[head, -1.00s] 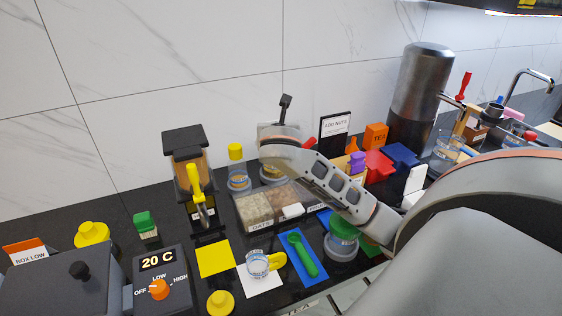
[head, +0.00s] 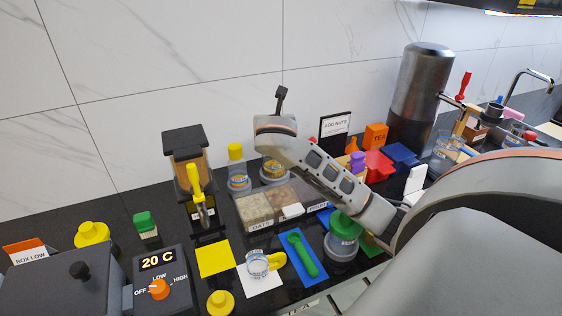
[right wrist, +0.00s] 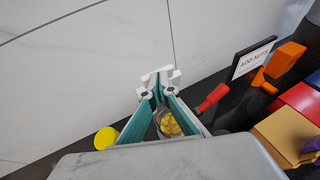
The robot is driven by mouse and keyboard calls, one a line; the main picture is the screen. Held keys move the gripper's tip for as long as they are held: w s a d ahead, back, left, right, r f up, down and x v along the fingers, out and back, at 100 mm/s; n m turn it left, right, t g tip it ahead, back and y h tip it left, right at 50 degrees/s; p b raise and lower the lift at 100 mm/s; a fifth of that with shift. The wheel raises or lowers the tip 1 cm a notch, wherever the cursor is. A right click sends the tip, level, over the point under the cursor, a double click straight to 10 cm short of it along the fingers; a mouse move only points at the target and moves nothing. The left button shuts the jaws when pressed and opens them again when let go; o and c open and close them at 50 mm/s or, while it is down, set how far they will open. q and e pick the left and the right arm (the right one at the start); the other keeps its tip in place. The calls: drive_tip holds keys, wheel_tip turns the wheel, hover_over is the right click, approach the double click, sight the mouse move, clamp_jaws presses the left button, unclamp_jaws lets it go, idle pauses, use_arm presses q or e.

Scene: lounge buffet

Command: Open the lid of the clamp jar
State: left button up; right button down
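The jar with yellow contents (head: 275,171), which I take for the clamp jar, stands upright at the back of the counter. It also shows between the fingers in the right wrist view (right wrist: 169,127). Its lid and clamp are not clear in either view. My right arm comes in from the right, with its wrist just above the jar. The right gripper (right wrist: 159,88) points past the jar toward the wall; its pale tips look close together, but I cannot tell whether they touch. No held object is clear. My left gripper is out of view.
A jar with a yellow top (head: 236,154) stands left of the clamp jar, and a grain tray (head: 258,221) sits in front. The ADD NUTS sign (head: 335,125) and a red handle (right wrist: 212,98) are to the right. A green-topped jar (head: 341,247) stands below my forearm.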

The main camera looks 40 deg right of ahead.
drive_tip(key=shift+w+d+r, duration=0.15)
drive_tip(key=shift+w+d, duration=0.05)
drive_tip(key=shift+w, duration=0.3)
drive_tip(key=shift+w+d+r, duration=0.1)
drive_tip(key=shift+w+d, duration=0.05)
drive_tip(key=shift+w, duration=0.35)
drive_tip(key=shift+w+d, duration=0.2)
drive_tip(key=shift+w, duration=0.45)
drive_tip(key=s+a, duration=0.2)
drive_tip(key=s, duration=0.6)
drive_tip(key=shift+s+a, duration=0.4)
